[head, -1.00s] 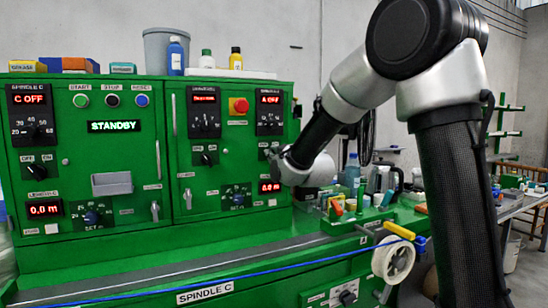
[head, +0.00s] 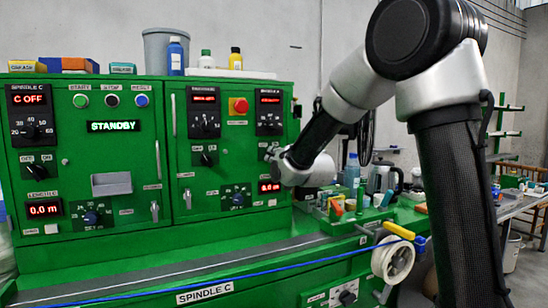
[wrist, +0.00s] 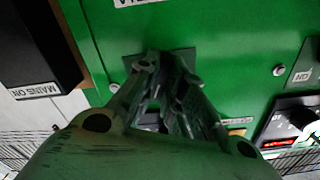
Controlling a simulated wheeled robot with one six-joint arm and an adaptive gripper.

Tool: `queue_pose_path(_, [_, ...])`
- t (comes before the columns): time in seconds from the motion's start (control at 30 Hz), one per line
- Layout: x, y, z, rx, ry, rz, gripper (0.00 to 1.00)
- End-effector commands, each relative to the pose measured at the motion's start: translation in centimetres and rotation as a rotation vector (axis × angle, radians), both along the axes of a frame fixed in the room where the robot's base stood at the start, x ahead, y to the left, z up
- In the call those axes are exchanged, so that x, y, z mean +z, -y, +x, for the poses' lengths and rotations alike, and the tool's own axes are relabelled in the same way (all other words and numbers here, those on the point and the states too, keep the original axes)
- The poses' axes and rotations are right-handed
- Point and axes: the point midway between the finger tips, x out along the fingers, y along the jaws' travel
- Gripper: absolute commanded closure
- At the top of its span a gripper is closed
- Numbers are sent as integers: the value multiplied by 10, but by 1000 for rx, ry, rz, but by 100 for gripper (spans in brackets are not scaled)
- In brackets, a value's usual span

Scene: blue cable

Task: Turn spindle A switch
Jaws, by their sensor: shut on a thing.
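The spindle A section is at the right end of the green machine. Its red display (head: 270,97) shows small text that I cannot read, above a dial (head: 269,125). My gripper (head: 273,153) is at the panel just below that dial, with the arm reaching in from the right. In the wrist view my gripper (wrist: 168,60) points at the green panel, its fingers closed on the small spindle A switch at a dark square plate (wrist: 182,58). The switch itself is hidden by the fingers.
A lower red readout (head: 269,187) is just beneath my gripper. A red emergency button (head: 239,106) sits to the left. A blue cable (head: 300,268) runs across the front to a white spool (head: 393,262). Bottles and tools crowd the ledge at right.

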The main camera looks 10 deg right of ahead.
Motion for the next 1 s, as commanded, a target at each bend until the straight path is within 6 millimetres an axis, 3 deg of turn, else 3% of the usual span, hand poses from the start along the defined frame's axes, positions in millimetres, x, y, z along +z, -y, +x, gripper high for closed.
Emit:
queue_pose_path(0.33, [1,0,1,1,-18,104,100])
queue_pose_path(0.8, [2,0,1,2,-19,117,100])
queue_pose_path(0.83, [2,0,1,2,-19,117,84])
queue_pose_path(0.9, [2,0,1,2,-19,117,71])
queue_pose_path(1.0, [2,0,1,1,-19,115,68])
